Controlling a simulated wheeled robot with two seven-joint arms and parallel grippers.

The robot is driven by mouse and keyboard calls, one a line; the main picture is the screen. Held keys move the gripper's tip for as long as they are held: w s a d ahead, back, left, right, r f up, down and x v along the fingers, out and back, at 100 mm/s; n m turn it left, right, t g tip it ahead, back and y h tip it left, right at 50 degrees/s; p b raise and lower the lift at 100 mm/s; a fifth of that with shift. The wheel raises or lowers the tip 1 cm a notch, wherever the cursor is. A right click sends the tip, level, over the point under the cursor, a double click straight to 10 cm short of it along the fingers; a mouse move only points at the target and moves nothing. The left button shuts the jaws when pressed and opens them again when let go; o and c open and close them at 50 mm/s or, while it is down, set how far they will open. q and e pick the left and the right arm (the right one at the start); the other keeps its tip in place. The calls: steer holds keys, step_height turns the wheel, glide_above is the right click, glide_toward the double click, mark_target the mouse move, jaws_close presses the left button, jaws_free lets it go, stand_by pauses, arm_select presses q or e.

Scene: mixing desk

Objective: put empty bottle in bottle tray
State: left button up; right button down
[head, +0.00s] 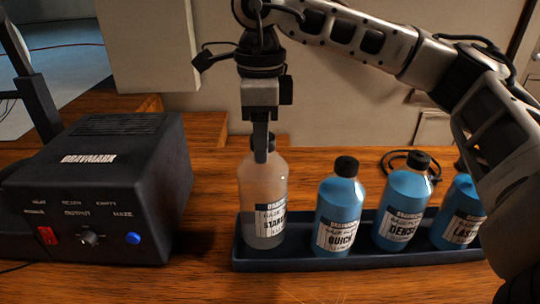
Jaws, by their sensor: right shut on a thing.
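The empty bottle (263,204) is clear and greyish, with a label reading "STAN..." partly visible. It stands upright at the left end of the dark bottle tray (355,262). My right gripper (261,150) comes down from above and is shut on the bottle's neck, hiding part of its cap. Three blue-filled bottles stand in the tray to its right: one labelled "QUICK" (340,207), one labelled "DENSE" (403,203), and one labelled "LAST..." (460,212), which my right arm partly covers. My left gripper does not show.
A black machine (100,187) with a red switch, a knob and a blue button stands on the wooden desk at the left. A dark cable (396,158) lies behind the bottles. Bare desk lies between the machine and the tray.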

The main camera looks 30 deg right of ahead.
mark_target(269, 159)
steer(key=shift+d+f, duration=0.5)
steer(key=shift+f, duration=0.05)
steer(key=f, duration=0.3)
steer(key=shift+w+d+f, duration=0.1)
steer(key=shift+d+f, duration=0.05)
steer(key=shift+d, duration=0.2)
steer(key=shift+f, duration=0.3)
steer(key=shift+f, duration=0.15)
steer(key=c, duration=0.9)
jaws_free()
steer(key=shift+o, duration=0.2)
